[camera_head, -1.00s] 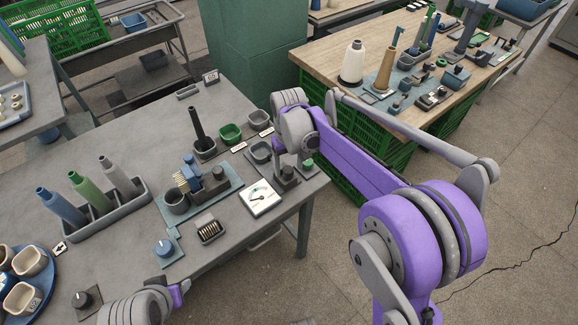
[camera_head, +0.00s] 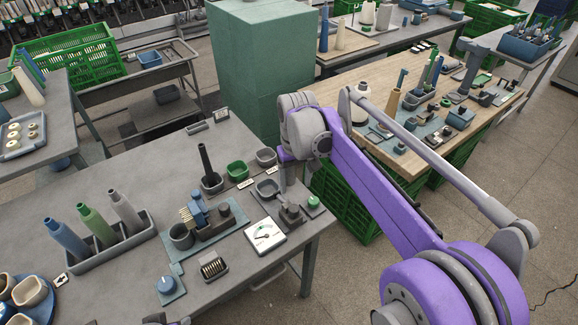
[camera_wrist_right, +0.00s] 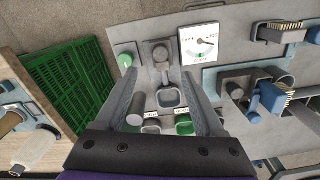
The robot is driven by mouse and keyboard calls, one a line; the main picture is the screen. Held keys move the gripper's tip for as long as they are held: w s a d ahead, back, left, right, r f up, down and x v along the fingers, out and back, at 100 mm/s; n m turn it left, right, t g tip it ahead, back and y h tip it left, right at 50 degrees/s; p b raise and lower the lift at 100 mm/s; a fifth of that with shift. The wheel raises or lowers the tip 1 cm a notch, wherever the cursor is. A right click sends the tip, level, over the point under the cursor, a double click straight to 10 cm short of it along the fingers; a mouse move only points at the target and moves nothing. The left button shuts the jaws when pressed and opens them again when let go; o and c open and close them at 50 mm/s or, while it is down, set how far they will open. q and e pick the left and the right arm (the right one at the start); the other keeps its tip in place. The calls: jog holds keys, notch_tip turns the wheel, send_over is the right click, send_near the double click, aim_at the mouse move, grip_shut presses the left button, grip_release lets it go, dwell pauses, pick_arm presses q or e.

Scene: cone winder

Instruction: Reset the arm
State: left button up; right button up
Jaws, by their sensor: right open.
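My right arm reaches in from the right in the head view. Its gripper (camera_head: 286,182) points down over the near right corner of the grey table (camera_head: 110,190). In the right wrist view the two fingers (camera_wrist_right: 165,78) are spread with nothing between them. Beyond them are a dark grey block with a round knob (camera_wrist_right: 160,53), a green button (camera_wrist_right: 125,60) and a small grey tray (camera_wrist_right: 168,98). In the head view the block (camera_head: 291,216) and green button (camera_head: 313,203) sit below the gripper.
A white dial gauge (camera_head: 265,236) lies left of the block. A green bowl (camera_head: 237,170), a dark upright post (camera_head: 205,165) and a rack of cones (camera_head: 110,245) stand farther left. A wooden table (camera_head: 460,110) with green crates (camera_head: 340,205) is behind the arm.

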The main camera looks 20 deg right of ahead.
pick_arm(q)
jog(key=r+p, duration=0.1)
jog(key=r, duration=0.1)
jog(key=w+r+p, duration=0.1)
jog(key=r+p, duration=0.1)
pick_arm(e)
jog(key=s+f+t, duration=0.2)
jog(key=s, duration=0.9)
jog(key=s+d+f+m+t, duration=0.1)
jog(key=s+f+t, duration=0.1)
jog(key=s, duration=1)
jog(key=shift+s+d+f+t, duration=0.25)
jog(key=shift+f+t, duration=0.15)
jog(key=shift+t, duration=0.3)
pick_arm(q)
jog(key=shift+o, duration=0.2)
pick_arm(e)
jog(key=shift+w, duration=0.1)
